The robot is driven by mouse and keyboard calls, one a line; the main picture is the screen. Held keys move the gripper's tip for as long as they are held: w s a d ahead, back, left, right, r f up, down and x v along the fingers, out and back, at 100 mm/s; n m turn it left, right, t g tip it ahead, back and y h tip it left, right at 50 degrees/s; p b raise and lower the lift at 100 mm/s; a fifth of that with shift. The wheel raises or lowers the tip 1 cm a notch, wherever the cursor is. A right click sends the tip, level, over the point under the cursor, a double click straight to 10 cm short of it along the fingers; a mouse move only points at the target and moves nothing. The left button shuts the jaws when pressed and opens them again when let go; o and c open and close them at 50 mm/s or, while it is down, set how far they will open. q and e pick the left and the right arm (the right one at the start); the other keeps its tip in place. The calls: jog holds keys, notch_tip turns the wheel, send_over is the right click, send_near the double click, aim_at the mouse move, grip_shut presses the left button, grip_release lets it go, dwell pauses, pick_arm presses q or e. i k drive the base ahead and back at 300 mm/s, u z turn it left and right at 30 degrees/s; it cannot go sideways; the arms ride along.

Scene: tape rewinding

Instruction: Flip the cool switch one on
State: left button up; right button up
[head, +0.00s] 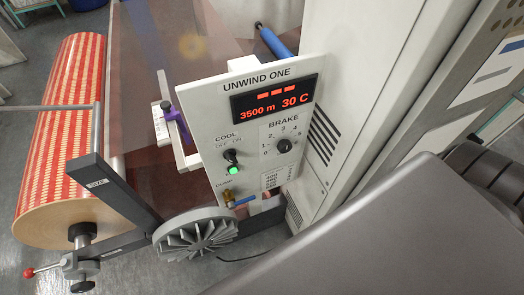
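The control panel labelled UNWIND ONE (255,150) faces me in the middle of the head view. The small black COOL switch (230,156) sits on its lower left, under the OFF and ON marks. Its lever is too small to tell which way it points. A round green light (233,170) just below it is bright. The red display (274,98) reads 3500 m and 30 C. Neither of my grippers is in view, and nothing is seen touching the switch.
A black BRAKE knob (284,146) is right of the switch. A grey handwheel (195,234) stands lower left. A red-and-cream patterned roll (62,135) is at left. A tall cabinet (375,75) stands behind the panel's right.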

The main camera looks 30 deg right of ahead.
aim_at(229, 155)
jog(key=z, duration=1.2)
jog(key=k, duration=0.55)
jog(key=u, duration=0.8)
